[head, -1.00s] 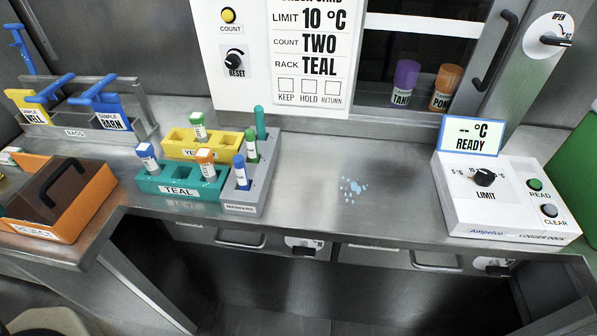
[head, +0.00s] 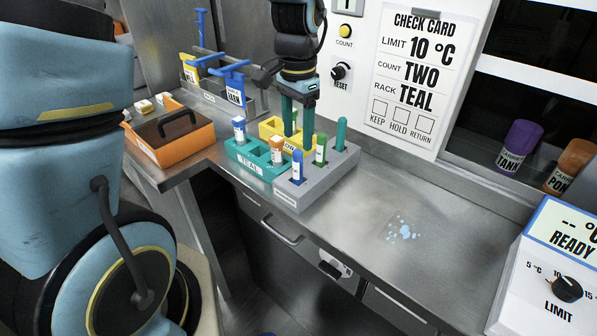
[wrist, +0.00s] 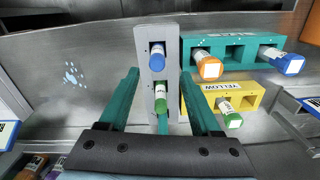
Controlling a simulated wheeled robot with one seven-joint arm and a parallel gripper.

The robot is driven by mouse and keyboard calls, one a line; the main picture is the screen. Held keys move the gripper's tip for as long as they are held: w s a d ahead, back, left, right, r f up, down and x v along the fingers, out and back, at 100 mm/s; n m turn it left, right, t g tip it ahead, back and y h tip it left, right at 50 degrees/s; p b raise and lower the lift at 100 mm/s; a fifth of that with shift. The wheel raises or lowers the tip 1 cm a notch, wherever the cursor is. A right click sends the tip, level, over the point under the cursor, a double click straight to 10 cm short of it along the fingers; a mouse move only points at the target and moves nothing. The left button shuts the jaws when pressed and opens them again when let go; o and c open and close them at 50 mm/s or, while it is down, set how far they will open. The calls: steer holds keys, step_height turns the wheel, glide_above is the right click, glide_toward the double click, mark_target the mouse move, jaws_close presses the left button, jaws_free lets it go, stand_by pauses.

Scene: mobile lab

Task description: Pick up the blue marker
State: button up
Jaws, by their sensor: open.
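The blue marker (head: 297,166) stands upright in the front slot of the grey marker rack (head: 318,178). In the wrist view, the blue marker (wrist: 157,55) is near the top of the grey rack (wrist: 172,75). A green marker (head: 320,149) and a teal marker (head: 341,133) stand behind it in the same rack. My gripper (head: 298,135) points down over the racks, open and empty. In the wrist view, its teal fingers (wrist: 158,75) appear on either side of the grey rack, and the blue marker shows between and just beyond the fingertips. Their height above the rack is unclear.
A teal rack (head: 247,160) holds blue-capped and orange-capped tubes beside the grey rack. The yellow rack (wrist: 250,97) holds a green-capped tube. An orange box (head: 185,148) stands left.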

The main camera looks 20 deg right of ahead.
mark_target(298, 151)
steer(key=shift+s+f+p, duration=0.15)
steer(key=shift+f+p, duration=0.3)
steer(key=shift+f, duration=1.35)
steer(key=shift+s+f+p, duration=0.15)
steer(key=shift+f+p, duration=0.3)
steer(key=shift+f, duration=1.3)
jaws_close()
